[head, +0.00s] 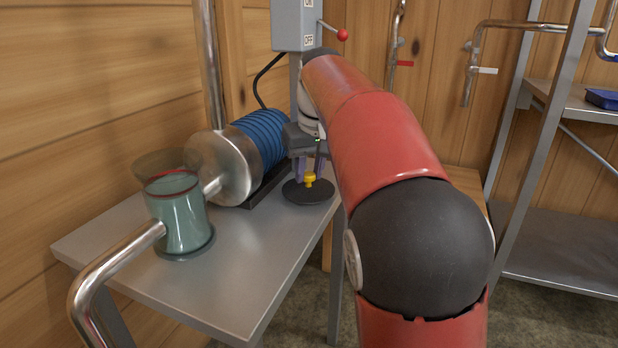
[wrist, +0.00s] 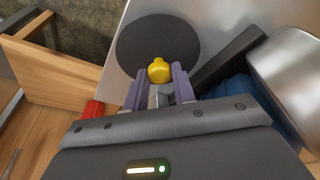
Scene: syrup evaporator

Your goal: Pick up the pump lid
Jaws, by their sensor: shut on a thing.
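The pump lid (head: 304,195) is a flat black disc with a yellow knob (head: 310,179) on top. It is at the right side of the metal table, beside the blue pump motor. In the wrist view the lid (wrist: 135,50) shows as a dark disc with the yellow knob (wrist: 159,70) at its near side. My gripper (head: 310,170) is above the lid, with its purple fingers on either side of the knob. In the wrist view my gripper (wrist: 161,80) is shut on the knob. I cannot tell whether the lid touches the table.
The metal table (head: 230,265) holds the blue pump (head: 262,135) and a glass cylinder (head: 178,212) with a red ring. A bent steel pipe (head: 115,270) runs in from the left. A grey switch box (head: 296,25) hangs above. A metal shelf (head: 560,240) stands at right.

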